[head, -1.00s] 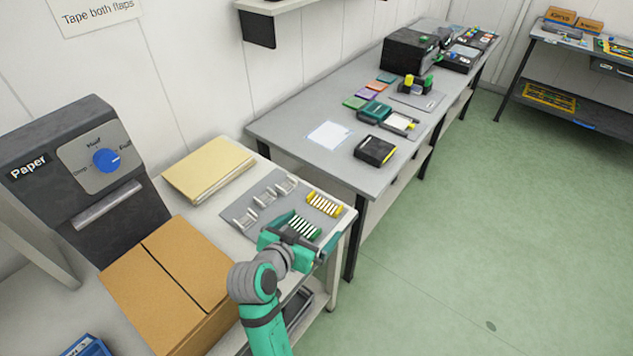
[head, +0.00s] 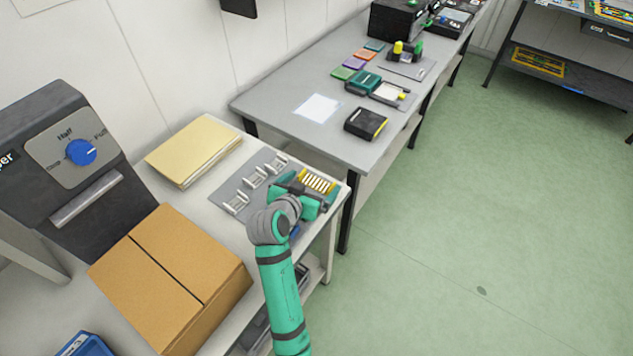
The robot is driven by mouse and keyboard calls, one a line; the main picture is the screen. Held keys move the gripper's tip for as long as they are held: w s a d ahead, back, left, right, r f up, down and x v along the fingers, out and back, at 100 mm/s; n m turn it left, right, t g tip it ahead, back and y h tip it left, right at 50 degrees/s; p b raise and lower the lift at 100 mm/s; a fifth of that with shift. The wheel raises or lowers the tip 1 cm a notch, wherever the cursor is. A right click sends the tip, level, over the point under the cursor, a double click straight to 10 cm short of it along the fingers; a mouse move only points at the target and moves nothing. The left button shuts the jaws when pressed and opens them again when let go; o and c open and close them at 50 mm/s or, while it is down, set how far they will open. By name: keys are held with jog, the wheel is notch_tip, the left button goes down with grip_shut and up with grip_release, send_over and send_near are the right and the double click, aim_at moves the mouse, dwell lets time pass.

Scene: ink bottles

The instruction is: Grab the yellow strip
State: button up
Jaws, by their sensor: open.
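The yellow strip (head: 319,182), with pale ribs across it, lies on the grey mat (head: 238,192) near the right end of the white table. My gripper (head: 308,189) is open and close over the strip's near side. Its green fingers show to the left and right, and part of the strip shows between and beyond them. I cannot tell whether the fingers touch it. The green strip seen earlier on the mat is hidden behind my arm.
White holders (head: 256,178) stand left of my gripper on the mat. A stack of tan folders (head: 194,150) and a cardboard box (head: 170,275) take up the table further left. A grey table (head: 290,130) stands behind, bearing a black box (head: 366,123).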

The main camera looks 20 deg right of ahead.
aim_at(317, 181)
jog(key=shift+x, duration=1.15)
jog(key=c, duration=0.8)
jog(key=shift+c, duration=0.2)
jog(key=shift+r, duration=0.1)
